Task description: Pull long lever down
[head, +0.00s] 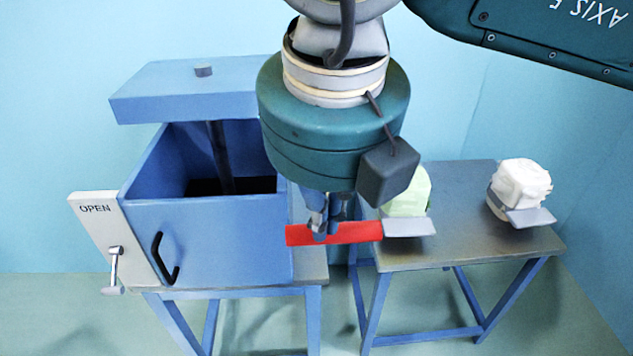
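A long red bar (361,232), likely the long lever, lies level beside the right side of a blue box (215,240). Its right end meets or overlaps a grey plate (409,227) in the picture. My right gripper (322,230) points down from above, with its fingers at the left-middle part of the bar and overlapping it. The fingers look close together, but whether they grip the bar is unclear. A short silver lever (115,268) is on a white panel marked OPEN (88,208). My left gripper is out of view.
The box has a raised blue lid (185,88) on a dark post and a black handle (163,259) in front. On a grey-topped table (465,200) are a pale green lump (412,193), partly hidden by my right wrist, and a white lump (521,183) in a grey holder.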

